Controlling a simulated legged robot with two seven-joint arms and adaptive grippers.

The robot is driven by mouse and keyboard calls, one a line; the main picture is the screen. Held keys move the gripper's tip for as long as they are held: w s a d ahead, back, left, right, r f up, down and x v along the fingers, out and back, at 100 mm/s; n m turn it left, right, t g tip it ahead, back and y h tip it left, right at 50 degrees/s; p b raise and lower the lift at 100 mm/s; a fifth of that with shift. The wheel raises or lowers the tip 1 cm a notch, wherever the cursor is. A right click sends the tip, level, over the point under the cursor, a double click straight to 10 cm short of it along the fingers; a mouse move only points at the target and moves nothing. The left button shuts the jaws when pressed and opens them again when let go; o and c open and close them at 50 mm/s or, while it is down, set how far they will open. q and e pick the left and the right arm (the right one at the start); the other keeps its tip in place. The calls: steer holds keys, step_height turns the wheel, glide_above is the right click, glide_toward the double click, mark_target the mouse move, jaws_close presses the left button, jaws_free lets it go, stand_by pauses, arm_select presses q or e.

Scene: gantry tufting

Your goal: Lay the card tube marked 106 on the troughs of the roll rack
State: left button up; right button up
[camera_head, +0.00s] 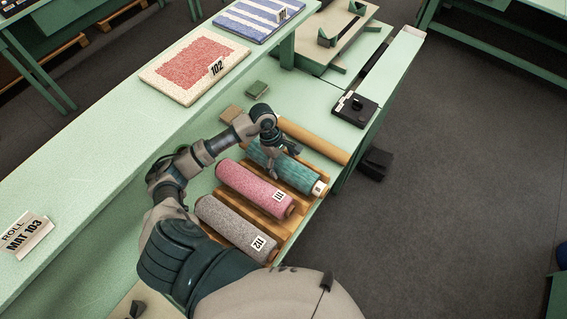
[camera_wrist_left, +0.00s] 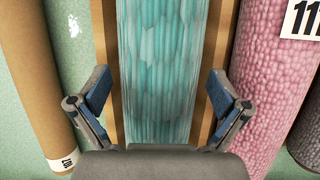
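The brown card tube (camera_head: 315,141) lies on the green bench top beside the far side of the wooden roll rack (camera_head: 304,208). It also shows at the left of the left wrist view (camera_wrist_left: 38,80), with a small white label near its lower end whose number is hard to read. The rack's troughs hold a teal roll (camera_head: 300,174), a pink roll marked 111 (camera_head: 250,184) and a grey roll marked 112 (camera_head: 228,225). My left gripper (camera_head: 274,168) is open and empty above the teal roll, its fingers spread to either side of it in the wrist view. My right gripper is out of view.
A black device (camera_head: 354,109) sits at the bench edge beyond the tube. Small blocks (camera_head: 257,88) lie behind my left gripper. A raised green shelf carries a red mat marked 102 (camera_head: 194,67) and a sign reading ROLL MAT 103 (camera_head: 26,236).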

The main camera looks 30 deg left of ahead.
arm_select(q)
steer(key=shift+r, duration=0.15)
steer(key=v, duration=0.6)
steer(key=shift+r, duration=0.1)
steer(key=shift+a+r, duration=0.35)
steer(key=shift+d, duration=0.15)
